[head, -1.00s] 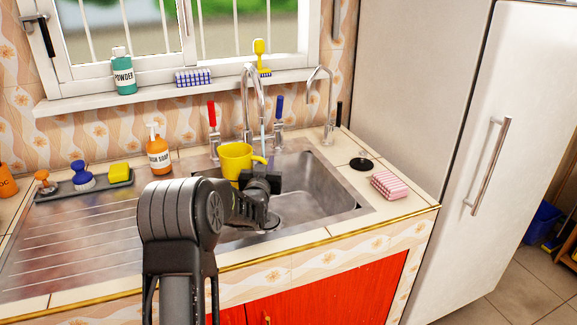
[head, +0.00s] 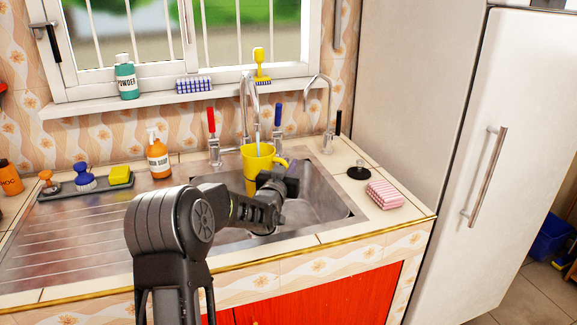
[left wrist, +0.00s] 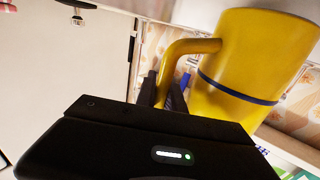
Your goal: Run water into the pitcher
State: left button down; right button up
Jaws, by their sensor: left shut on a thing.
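The yellow pitcher (head: 256,160) is held over the sink, below the curved spout (head: 243,95) of the tap. A thin stream of water (head: 257,138) falls from the spout and reaches the pitcher's mouth. The inside of the pitcher and its water level are hidden. My left gripper (head: 286,166) is shut on the pitcher's handle, at the pitcher's right side. In the left wrist view the pitcher (left wrist: 245,65) fills the upper right, with its handle running down to the dark fingers (left wrist: 172,98). The red tap lever (head: 211,121) and blue tap lever (head: 278,117) stand beside the spout.
The sink basin (head: 325,195) lies around and below my left arm. A second thin tap (head: 330,100) stands to the right. A soap bottle (head: 157,157) is at the left, and a pink checked sponge (head: 385,194) lies on the right counter. The drainboard (head: 75,235) is clear.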

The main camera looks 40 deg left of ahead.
pick_arm(q)
jog(key=s+d+r+p, duration=0.8)
jog(key=s+d+r, duration=0.2)
jog(key=d, duration=0.3)
jog(key=shift+s+r, duration=0.2)
jog(key=shift+s, duration=0.05)
pick_arm(e)
notch_tip(320, 180, up, 8)
dwell(1.1)
jog(key=shift+r, duration=0.1)
dwell(0.5)
